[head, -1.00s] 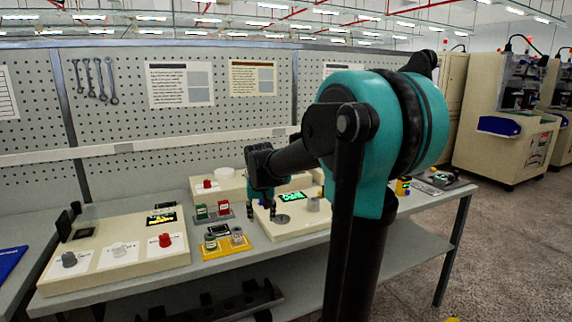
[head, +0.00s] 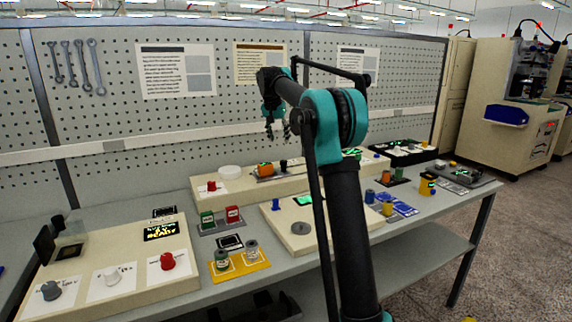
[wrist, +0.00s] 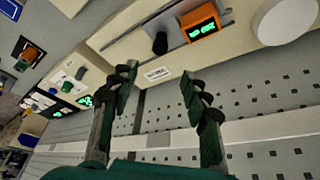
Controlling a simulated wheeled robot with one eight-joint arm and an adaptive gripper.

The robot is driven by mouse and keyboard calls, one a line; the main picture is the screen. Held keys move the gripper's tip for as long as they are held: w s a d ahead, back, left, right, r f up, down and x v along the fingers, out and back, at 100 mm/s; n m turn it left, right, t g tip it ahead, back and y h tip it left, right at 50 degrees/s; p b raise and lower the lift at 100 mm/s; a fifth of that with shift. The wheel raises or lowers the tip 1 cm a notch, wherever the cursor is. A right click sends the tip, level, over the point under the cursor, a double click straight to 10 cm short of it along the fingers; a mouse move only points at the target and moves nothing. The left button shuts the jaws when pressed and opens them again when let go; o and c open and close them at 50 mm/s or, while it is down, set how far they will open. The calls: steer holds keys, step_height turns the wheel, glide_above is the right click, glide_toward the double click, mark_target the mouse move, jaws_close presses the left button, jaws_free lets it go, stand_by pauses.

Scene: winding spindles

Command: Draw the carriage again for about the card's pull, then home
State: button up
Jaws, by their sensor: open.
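An orange block with a green display (head: 265,169), which looks like the carriage, sits on a dark rail on the long cream console at the back. It also shows at the top of the wrist view (wrist: 201,24). A black knob (wrist: 160,43) stands beside it on the rail. My gripper (head: 277,131) is raised above this console, in front of the pegboard. In the wrist view my gripper (wrist: 163,84) has its fingers apart with nothing between them. Printed cards (head: 175,70) hang on the pegboard; their text is too small to read.
A cream panel with grey, white and red knobs (head: 168,262) stands at front left. A yellow tray (head: 239,266) with small spools lies centre front. A white disc (head: 230,172) sits on the back console. My arm hides part of the middle console.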

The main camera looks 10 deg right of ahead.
mark_target(283, 161)
steer(key=x, duration=1.5)
steer(key=shift+f, duration=0.2)
steer(key=shift+c, duration=0.2)
jaws_close()
